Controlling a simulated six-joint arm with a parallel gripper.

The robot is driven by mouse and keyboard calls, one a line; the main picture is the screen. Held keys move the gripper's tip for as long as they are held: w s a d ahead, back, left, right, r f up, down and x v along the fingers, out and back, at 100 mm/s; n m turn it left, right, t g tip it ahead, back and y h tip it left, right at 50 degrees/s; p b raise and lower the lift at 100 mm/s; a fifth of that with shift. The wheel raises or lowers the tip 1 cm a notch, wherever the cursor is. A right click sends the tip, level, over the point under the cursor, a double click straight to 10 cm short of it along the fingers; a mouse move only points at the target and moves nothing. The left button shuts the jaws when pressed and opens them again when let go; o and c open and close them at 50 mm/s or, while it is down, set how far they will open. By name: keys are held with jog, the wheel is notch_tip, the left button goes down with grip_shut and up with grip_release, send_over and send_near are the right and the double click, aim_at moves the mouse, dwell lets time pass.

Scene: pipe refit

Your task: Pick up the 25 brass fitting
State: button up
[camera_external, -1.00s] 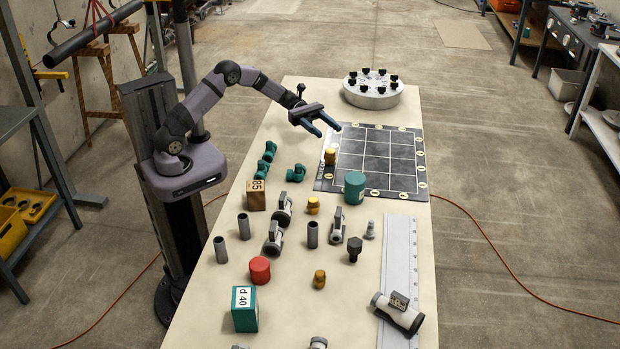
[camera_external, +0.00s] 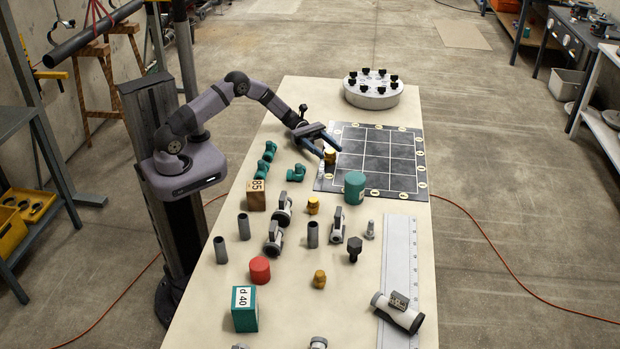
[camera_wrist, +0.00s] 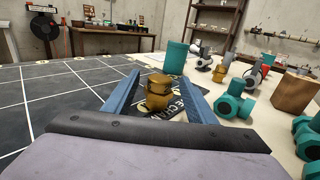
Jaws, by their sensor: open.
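A brass fitting (camera_external: 330,156) stands on the left edge of the dark gridded mat (camera_external: 375,188). My gripper (camera_external: 331,147) is open at the fitting, low over the mat's edge. In the wrist view the brass fitting (camera_wrist: 158,92) stands upright between the two blue fingers, with gaps visible on both sides. The number on the fitting is not readable. Two more brass fittings stand on the table: one near the middle (camera_external: 313,206) and one nearer the front (camera_external: 319,279).
A teal cylinder (camera_external: 354,187) stands on the mat's front edge. Teal elbow fittings (camera_external: 296,172) and a wooden block marked 85 (camera_external: 256,195) are left of the mat. A round grey stand with black knobs (camera_external: 373,92) is at the back. Grey pipes and valves fill the front table.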

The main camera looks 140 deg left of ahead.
aim_at(333, 154)
jog(key=shift+w+d+p, duration=0.15)
jog(key=shift+w+p, duration=0.35)
jog(key=shift+w, duration=2.6)
jog(key=c, duration=1.2)
